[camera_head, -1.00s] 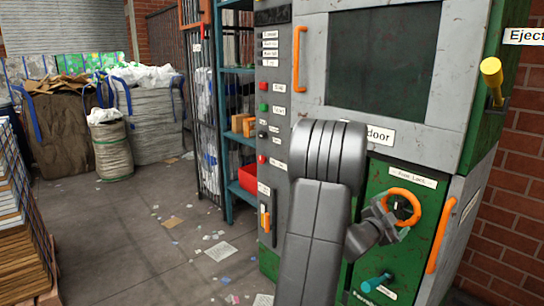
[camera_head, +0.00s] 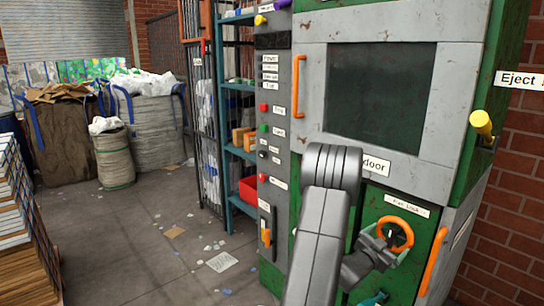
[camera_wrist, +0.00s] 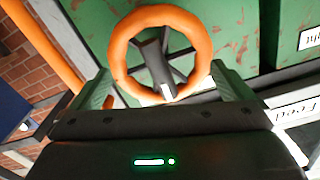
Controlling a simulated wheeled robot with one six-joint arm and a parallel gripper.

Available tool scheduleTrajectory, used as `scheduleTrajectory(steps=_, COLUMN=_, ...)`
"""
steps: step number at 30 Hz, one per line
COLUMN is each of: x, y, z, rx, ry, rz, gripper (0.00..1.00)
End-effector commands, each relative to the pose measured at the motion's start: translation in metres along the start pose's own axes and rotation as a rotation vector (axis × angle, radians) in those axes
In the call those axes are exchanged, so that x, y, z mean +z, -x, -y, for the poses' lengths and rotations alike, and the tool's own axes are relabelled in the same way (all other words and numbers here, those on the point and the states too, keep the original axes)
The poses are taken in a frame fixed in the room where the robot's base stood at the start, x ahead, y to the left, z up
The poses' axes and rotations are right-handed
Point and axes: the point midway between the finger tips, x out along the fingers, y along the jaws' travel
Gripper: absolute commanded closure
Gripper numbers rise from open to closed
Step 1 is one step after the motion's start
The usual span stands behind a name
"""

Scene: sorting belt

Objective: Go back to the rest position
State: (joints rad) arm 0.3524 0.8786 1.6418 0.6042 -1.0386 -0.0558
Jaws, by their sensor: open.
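My gripper (camera_head: 379,250) is at the orange handwheel (camera_head: 409,232) on the green lower door of the machine. In the wrist view my gripper (camera_wrist: 162,82) is open. Its green-padded fingers stand left and right of the handwheel (camera_wrist: 119,52), with the dark hub and spokes between them. Whether a finger touches the ring I cannot tell. Nothing is held. My arm hides part of the door and its label.
An orange vertical handle (camera_head: 433,262) is close right of the handwheel. A yellow knob (camera_head: 481,123) sticks out at the machine's right side. A teal knob (camera_head: 374,299) is below. Shelves with a red bin (camera_head: 248,189) stand left; open floor (camera_head: 150,240) lies beyond.

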Motion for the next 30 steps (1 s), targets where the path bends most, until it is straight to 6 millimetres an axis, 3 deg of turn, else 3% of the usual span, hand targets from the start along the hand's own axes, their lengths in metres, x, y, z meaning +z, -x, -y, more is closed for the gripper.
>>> scheduleTrajectory(steps=18, x=-0.0025, y=0.0002, z=0.0008, rx=0.0, ry=0.246, rz=0.001, gripper=0.0)
scheduleTrajectory(steps=30, x=0.0004, y=0.0001, z=0.0, rx=0.0, ry=0.28, rz=0.0, gripper=0.0)
